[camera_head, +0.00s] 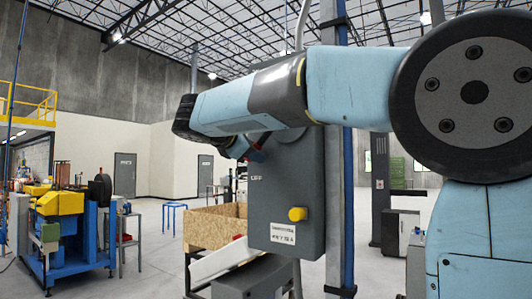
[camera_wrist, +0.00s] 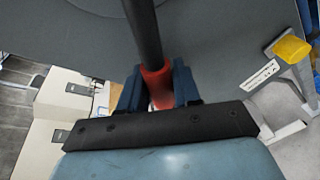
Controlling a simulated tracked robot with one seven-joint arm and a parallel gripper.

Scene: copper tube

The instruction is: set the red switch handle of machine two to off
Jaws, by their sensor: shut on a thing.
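The red switch handle (camera_wrist: 157,85) is a red grip on a dark rod (camera_wrist: 143,32) that runs up out of the wrist view. My gripper (camera_wrist: 158,80) is shut on the red grip, with one blue finger on each side of it. The grey switch box (camera_head: 285,195) hangs on a post in the middle of the head view, with small lettering near its left edge. In the head view my arm passes in front of the box's upper part and largely hides the handle and fingers.
A yellow knob (camera_head: 298,214) sticks out of the box front above a white label (camera_head: 283,233). A wooden crate (camera_head: 212,228) stands behind the box at left. A blue and yellow machine (camera_head: 70,225) stands far left. Open floor lies between them.

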